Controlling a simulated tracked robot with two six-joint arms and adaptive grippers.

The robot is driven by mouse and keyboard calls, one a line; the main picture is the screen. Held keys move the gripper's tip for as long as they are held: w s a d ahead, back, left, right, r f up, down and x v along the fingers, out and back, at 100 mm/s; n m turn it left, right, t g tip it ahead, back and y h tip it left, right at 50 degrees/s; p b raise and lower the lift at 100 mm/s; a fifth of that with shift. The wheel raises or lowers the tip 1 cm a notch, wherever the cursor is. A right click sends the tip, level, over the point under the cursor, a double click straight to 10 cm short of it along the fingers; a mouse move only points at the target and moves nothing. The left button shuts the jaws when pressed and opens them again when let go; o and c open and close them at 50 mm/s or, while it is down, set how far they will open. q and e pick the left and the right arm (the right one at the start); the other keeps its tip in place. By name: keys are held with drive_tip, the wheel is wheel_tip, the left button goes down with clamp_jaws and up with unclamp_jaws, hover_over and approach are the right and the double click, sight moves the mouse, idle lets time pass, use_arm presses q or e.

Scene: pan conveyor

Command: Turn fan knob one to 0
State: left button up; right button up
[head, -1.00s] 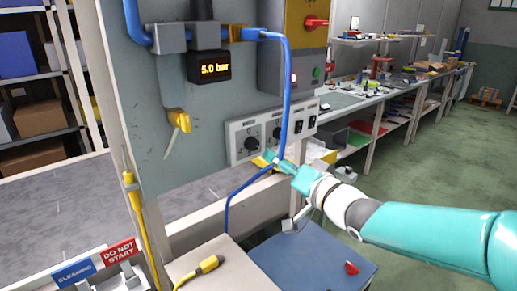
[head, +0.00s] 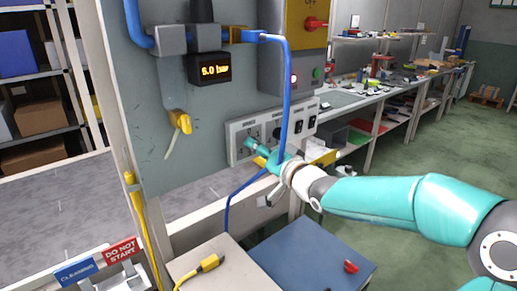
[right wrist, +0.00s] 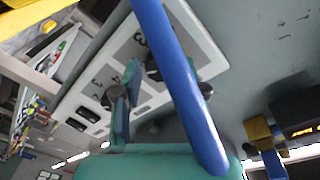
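The pale switch panel (head: 233,156) is fixed low on the grey board, with two dark knobs and two black rocker switches (head: 300,127). My right gripper (head: 249,143) is in front of the panel's left knob, fan knob one, and covers most of it in the head view. The right-hand knob (head: 276,132) is partly behind the blue hose. In the right wrist view, my spread fingers (right wrist: 160,72) are at the panel, with a dark knob (right wrist: 152,70) between them, partly hidden by the hose. Contact and the knob's setting cannot be made out. My left gripper is out of view.
The blue hose (head: 284,90) hangs close across the panel and my right gripper. A pressure display (head: 210,70) reads 6.0 bar. A control box (head: 285,75) with a red switch is above the panel. A blue-topped surface (head: 310,255) stands below.

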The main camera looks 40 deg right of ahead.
clamp_jaws()
drive_tip(key=shift+f+n+y+b, duration=0.15)
drive_tip(key=shift+n+y+b, duration=0.2)
drive_tip(key=shift+n+b, duration=2.75)
drive_tip(key=shift+f+n+y+b, duration=0.1)
drive_tip(key=shift+n+y+b, duration=0.55)
drive_tip(key=shift+n, duration=4.65)
drive_tip(key=shift+f+n+y+b, duration=0.15)
drive_tip(key=shift+n+b, duration=2.1)
drive_tip(key=shift+n, duration=1.95)
drive_tip(key=shift+a, duration=0.1)
